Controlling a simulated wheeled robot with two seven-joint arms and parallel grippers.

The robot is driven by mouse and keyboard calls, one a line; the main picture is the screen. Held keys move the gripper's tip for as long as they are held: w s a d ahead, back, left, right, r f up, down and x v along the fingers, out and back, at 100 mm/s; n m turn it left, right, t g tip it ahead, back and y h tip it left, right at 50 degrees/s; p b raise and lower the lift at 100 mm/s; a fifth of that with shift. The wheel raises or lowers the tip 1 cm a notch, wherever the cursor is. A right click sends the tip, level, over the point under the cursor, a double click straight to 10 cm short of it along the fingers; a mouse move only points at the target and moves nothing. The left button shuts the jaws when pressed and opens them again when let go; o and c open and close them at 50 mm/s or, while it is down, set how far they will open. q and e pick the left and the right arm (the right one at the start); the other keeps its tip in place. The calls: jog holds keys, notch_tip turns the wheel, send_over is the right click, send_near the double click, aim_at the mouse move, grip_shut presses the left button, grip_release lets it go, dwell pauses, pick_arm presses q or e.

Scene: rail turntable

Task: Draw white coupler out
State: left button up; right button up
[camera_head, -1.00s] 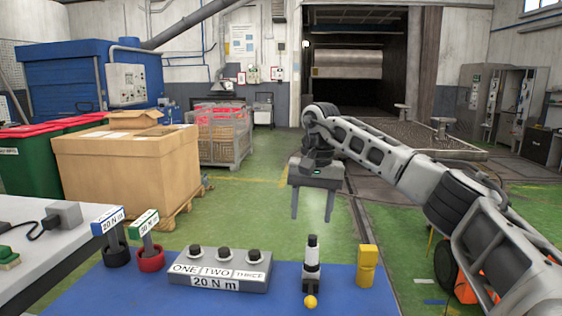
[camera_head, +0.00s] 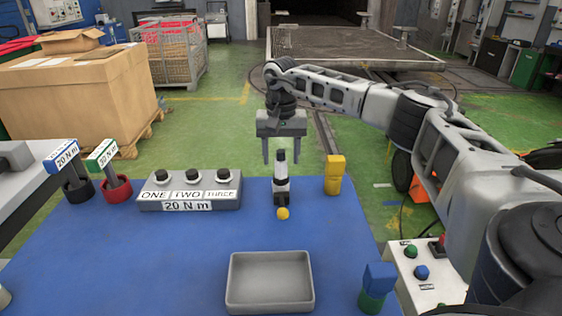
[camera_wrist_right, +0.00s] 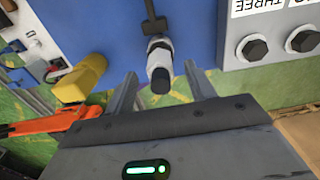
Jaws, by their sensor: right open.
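The white coupler (camera_head: 281,184) is a short upright piece with a white band and a dark top. It stands in a small black holder (camera_head: 281,199) with a yellow ball at its front, on the blue table. My right gripper (camera_head: 281,158) is open and empty, pointing down, its fingertips near the height of the coupler's dark top and seemingly behind it. In the right wrist view the coupler (camera_wrist_right: 159,57) shows between and just beyond the open fingers (camera_wrist_right: 161,76). I cannot tell any contact. My left gripper is not in view.
A yellow block (camera_head: 334,175) stands close right of the coupler. A grey block with bolts labelled ONE, TWO, THREE (camera_head: 190,193) is on the left, with torque tools (camera_head: 118,187) beyond. A grey tray (camera_head: 271,286) lies in front. The blue table between is clear.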

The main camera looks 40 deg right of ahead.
aim_at(281, 172)
jog(key=shift+f, duration=1.4)
jog(key=shift+c, duration=0.3)
jog(key=shift+r, duration=0.1)
jog(key=c, duration=1.1)
